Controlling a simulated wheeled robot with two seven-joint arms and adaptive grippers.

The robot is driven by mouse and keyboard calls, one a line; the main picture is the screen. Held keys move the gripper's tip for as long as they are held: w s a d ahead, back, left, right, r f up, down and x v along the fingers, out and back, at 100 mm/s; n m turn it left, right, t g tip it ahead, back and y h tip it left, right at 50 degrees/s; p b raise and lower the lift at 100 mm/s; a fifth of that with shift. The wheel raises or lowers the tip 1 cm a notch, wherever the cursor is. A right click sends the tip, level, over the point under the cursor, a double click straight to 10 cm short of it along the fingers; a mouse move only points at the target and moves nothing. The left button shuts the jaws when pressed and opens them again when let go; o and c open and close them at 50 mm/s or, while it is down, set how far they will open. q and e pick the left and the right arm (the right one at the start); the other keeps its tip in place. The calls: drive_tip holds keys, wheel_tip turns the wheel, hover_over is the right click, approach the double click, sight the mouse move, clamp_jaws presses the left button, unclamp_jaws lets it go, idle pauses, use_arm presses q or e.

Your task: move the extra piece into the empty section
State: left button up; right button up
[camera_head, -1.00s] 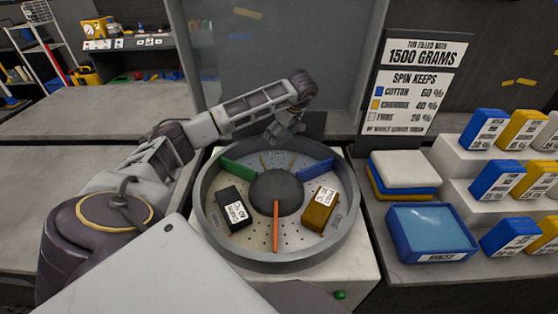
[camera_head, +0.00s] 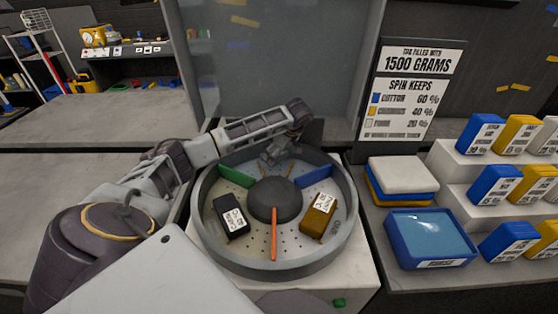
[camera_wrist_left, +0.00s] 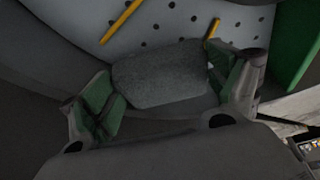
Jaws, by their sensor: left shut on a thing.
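A round grey tub (camera_head: 207,238) with a dark central hub (camera_head: 274,200) stands in the middle of the head view. Green (camera_head: 237,177), blue (camera_head: 316,176) and orange (camera_head: 274,234) dividers part it. A black labelled block (camera_head: 231,216) lies in the left section and a mustard labelled block (camera_head: 319,217) in the right one. My left gripper (camera_head: 277,157) is low at the tub's back, between the green and blue dividers. In the left wrist view, its green-padded fingers are shut on a grey rounded piece (camera_wrist_left: 160,77). My right gripper is not in view.
A green divider (camera_wrist_left: 297,40) is close by at right. A blue tray (camera_head: 430,238), stacked slabs (camera_head: 403,174) and a sign (camera_head: 413,90) stand to the right of the tub.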

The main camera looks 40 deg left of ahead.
sight(281, 155)
use_arm(q)
drive_tip(key=shift+f, duration=1.65)
drive_tip(key=shift+f, duration=0.1)
drive_tip(key=o, duration=0.9)
drive_tip(key=shift+v, duration=6.1)
